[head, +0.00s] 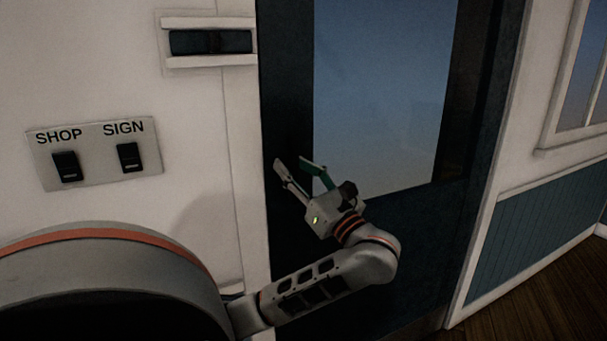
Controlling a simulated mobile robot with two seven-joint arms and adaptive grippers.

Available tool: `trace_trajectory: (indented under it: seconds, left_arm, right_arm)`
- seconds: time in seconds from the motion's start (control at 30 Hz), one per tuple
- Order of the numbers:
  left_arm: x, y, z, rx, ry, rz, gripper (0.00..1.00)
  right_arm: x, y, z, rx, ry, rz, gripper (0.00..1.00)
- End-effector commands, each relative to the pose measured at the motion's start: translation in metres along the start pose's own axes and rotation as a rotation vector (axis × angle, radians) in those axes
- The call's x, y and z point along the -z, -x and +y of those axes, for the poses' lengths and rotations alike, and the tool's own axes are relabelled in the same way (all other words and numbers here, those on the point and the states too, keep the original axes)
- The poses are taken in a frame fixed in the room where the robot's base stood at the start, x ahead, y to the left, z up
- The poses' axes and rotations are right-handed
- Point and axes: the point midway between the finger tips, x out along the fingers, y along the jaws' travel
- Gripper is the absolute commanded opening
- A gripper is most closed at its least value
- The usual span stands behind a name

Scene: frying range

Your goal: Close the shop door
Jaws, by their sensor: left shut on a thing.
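The shop door (430,225) fills the middle of the head view. It has a dark blue frame around a large glass pane (385,90). I cannot tell from this view how far it stands from its frame. My left gripper (293,162) is at the door's left side, level with the lower part of the glass. Its fingers are around something dark at the door's edge, which looks like the door handle. The handle is hard to make out against the dark door. My right gripper is not in view.
Left of the door is a pale wall with a switch plate (103,178) marked SHOP and SIGN. A dark slot-like fitting (210,42) is above it. Right of the door are a white and blue panelled wall (545,235), a window (586,80) and wooden floor (535,295).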

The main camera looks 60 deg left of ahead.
Motion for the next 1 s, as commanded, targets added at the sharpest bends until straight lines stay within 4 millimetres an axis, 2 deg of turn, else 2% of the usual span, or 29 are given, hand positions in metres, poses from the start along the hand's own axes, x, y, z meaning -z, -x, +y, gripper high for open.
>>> trace_trajectory:
  seconds: [0.17,0.5,0.7,1.0]
  left_arm:
    - [0.006,0.015,-0.001,-0.001,-0.005,0.013,0.29]
    - [0.002,0.081,-0.002,0.003,-0.005,0.006,0.29]
    - [0.000,0.109,-0.002,0.002,-0.004,0.001,0.29]
    - [-0.002,0.121,-0.002,0.001,-0.002,-0.003,0.29]
  right_arm:
    - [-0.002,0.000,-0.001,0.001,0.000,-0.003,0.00]
    - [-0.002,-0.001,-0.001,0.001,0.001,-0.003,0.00]
    - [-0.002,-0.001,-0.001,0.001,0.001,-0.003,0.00]
    - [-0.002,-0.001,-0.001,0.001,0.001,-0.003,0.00]
